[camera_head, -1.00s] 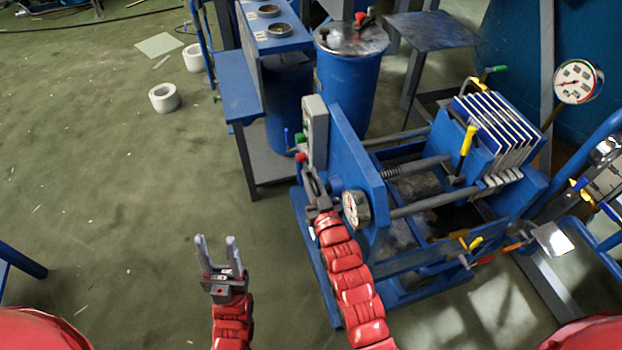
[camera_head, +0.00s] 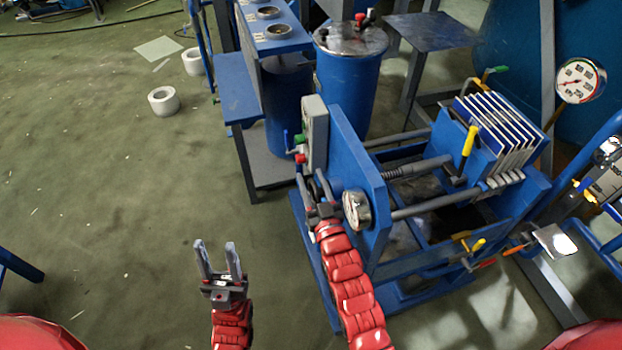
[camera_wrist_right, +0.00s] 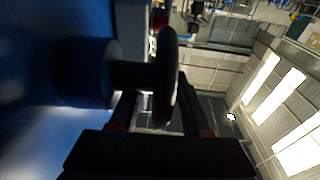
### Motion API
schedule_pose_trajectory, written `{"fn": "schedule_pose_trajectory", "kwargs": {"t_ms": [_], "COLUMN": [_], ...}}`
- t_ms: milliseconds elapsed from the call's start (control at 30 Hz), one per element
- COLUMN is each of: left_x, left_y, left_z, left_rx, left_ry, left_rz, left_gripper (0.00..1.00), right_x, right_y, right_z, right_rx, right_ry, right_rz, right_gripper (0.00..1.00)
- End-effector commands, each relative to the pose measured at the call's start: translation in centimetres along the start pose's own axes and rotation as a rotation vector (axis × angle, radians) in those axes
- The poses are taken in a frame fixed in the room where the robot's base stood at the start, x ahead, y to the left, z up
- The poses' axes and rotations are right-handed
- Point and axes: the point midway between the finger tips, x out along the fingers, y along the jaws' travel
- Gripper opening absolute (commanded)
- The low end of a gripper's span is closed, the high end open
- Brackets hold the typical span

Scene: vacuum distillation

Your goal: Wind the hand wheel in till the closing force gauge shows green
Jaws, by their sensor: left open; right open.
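The dark hand wheel (camera_wrist_right: 168,75) shows edge-on in the right wrist view, on a thick shaft (camera_wrist_right: 132,76). In the head view I cannot make out the wheel. My right gripper (camera_head: 310,177) is open beside the end plate; its fingers are on either side of the wheel in the wrist view. My left gripper (camera_head: 218,258) is open and empty over the floor.
A control box (camera_head: 314,132) with red and green buttons is beside the end plate. White-edged plates (camera_head: 498,128) stand in the press. A larger gauge (camera_head: 579,80) stands at the far right. A blue drum (camera_head: 347,85) is behind. The left floor is mostly clear, with white rolls (camera_head: 163,101).

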Motion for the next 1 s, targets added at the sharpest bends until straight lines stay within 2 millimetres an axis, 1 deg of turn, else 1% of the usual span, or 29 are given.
{"fn": "schedule_pose_trajectory", "kwargs": {"t_ms": [167,500,700,833,1000], "left_x": [-0.2,-0.5,-0.6,-0.7,-0.7], "left_y": [0.0,0.0,0.0,0.0,0.0], "left_z": [0.0,0.1,0.1,0.1,0.1], "left_rx": [0.000,0.000,0.000,0.000,0.000], "left_ry": [0.000,0.000,0.000,0.000,0.000], "left_rz": [0.000,0.000,0.000,0.000,0.000], "left_gripper": [0.47,0.47,0.47,0.47,0.47], "right_x": [-2.9,-10.7,-14.5,-16.0,-16.9], "right_y": [0.0,0.0,0.0,0.0,0.0], "right_z": [0.3,0.3,0.1,0.2,0.1], "right_rx": [0.000,0.000,0.000,0.000,0.000], "right_ry": [-0.006,-0.008,-0.004,-0.005,-0.003], "right_rz": [0.000,0.000,0.000,0.000,0.000], "right_gripper": [0.47,0.47,0.47,0.47,0.47]}}
